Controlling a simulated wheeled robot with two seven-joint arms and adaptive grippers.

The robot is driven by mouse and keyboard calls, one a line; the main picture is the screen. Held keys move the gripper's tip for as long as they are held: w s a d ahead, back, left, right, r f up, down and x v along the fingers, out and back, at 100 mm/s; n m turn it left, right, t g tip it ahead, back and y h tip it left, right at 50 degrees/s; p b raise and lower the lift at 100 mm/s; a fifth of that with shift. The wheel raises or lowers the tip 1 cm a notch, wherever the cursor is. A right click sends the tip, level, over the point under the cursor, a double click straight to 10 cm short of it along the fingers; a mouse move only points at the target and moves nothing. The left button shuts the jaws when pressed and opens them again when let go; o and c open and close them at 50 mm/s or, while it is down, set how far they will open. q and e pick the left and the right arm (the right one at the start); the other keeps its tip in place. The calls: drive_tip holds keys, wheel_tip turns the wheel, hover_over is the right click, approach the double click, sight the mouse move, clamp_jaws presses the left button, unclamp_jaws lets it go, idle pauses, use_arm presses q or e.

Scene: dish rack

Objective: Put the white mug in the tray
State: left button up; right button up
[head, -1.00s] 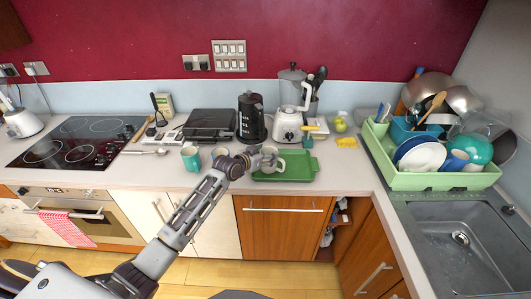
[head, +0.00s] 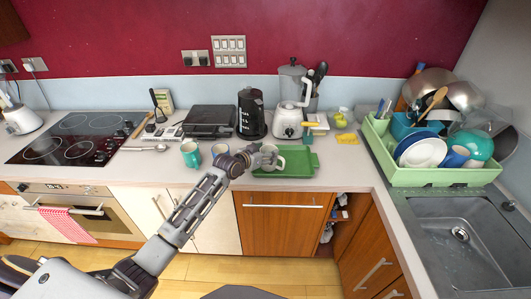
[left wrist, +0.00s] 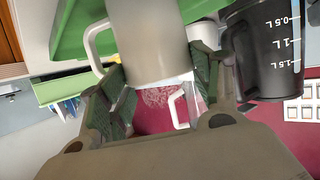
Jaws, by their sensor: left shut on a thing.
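The white mug (head: 269,153) is between the fingers of my left gripper (head: 259,160), at the left part of the green tray (head: 298,170). In the left wrist view the mug (left wrist: 150,40) fills the space between the two dark fingers (left wrist: 160,92), with its handle on the left. The gripper is shut on the mug. Green tray surface (left wrist: 75,28) shows behind the mug there. I cannot tell whether the mug's base touches the tray. My right gripper is not in view.
A black kettle (head: 251,115) and a blender (head: 289,120) stand behind the tray. A full green dish rack (head: 432,177) and a sink (head: 460,235) are at the right. The counter right of the tray is clear.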

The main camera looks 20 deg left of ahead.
use_arm(q)
drive_tip(key=shift+f, duration=0.1)
drive_tip(key=o, duration=1.9)
drive_tip(key=shift+s+f, duration=0.1)
drive_tip(key=shift+v, duration=5.95)
clamp_jaws()
